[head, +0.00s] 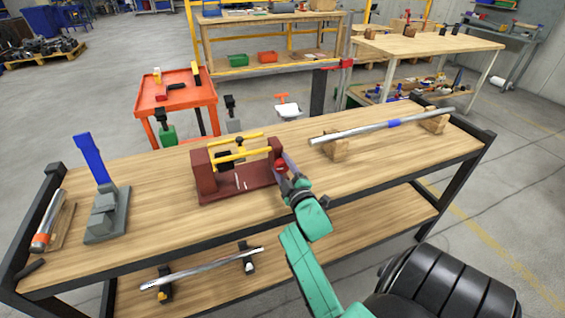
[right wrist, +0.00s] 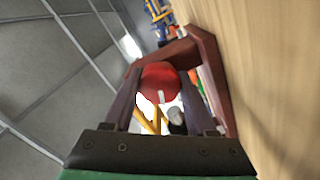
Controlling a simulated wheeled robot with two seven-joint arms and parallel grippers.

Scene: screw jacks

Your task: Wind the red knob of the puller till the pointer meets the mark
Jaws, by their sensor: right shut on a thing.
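The puller (head: 240,192) is a dark red frame with yellow bars, standing on the wooden bench top. Its red knob (head: 280,166) is at the frame's right end. My right gripper (head: 283,170) reaches in from the lower right and is shut on the red knob. In the right wrist view the red knob (right wrist: 159,83) sits between the two grey fingers (right wrist: 157,95), with a small white stripe on its near side. White marks (head: 239,184) show on the puller's base; I cannot tell pointer from mark at this size. My left gripper is not in view.
A blue-handled grey device (head: 105,210) stands at the bench's left. Bare bench top (head: 350,180) lies right of the puller. An orange cart (head: 176,95) stands behind the bench.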

